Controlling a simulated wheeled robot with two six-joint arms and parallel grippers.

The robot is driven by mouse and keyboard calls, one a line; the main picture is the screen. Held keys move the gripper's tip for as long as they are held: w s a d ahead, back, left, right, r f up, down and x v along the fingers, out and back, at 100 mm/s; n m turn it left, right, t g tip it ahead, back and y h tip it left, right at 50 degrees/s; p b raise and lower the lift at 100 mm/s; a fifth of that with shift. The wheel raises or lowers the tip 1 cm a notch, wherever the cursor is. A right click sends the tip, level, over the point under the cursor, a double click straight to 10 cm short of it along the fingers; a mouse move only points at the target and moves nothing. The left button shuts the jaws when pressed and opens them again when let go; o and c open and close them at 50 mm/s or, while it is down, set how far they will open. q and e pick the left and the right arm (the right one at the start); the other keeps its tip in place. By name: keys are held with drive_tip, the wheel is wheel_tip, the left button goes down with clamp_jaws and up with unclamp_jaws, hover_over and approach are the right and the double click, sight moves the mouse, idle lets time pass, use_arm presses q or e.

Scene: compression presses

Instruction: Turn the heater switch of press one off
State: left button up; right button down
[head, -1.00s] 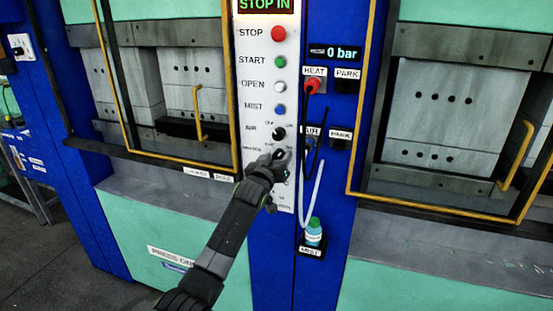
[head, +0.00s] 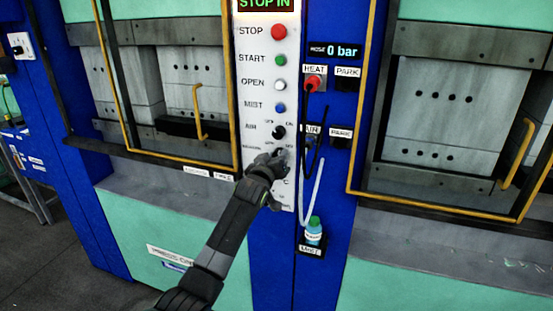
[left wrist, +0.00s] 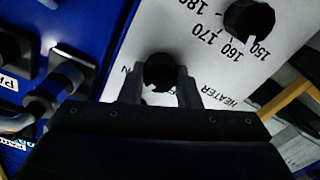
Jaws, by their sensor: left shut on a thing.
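The heater switch (left wrist: 158,72) is a black round knob on the white control panel (left wrist: 205,75), beside the printed word HEATER. In the left wrist view the two fingers of my left gripper (left wrist: 160,88) sit on either side of this knob and are shut on it. In the head view my left gripper (head: 277,160) is at the lower part of the panel (head: 265,95), below the AIR knob (head: 279,132), and hides most of the switch. I cannot read which way the switch points. My right gripper is not in view.
A temperature dial (left wrist: 250,18) is close to the switch. Red STOP (head: 279,32) and green START (head: 280,60) buttons are higher on the panel. Yellow-framed press doors flank the panel.

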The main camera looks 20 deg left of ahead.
use_arm(q)
drive_tip(key=shift+f+n+b, duration=0.1)
drive_tip(key=shift+n+b, duration=0.75)
drive_tip(key=shift+n, duration=4.15)
drive_tip(key=o, duration=1)
drive_tip(key=shift+s, duration=0.1)
drive_tip(key=s+b, duration=0.1)
drive_tip(key=s, duration=0.4)
drive_tip(key=s+b, duration=0.1)
drive_tip(key=s, duration=0.5)
drive_tip(key=s+b, duration=0.1)
drive_tip(key=s, duration=0.5)
drive_tip(key=shift+s+a, duration=0.1)
drive_tip(key=shift+a, duration=0.25)
drive_tip(key=shift+f, duration=0.1)
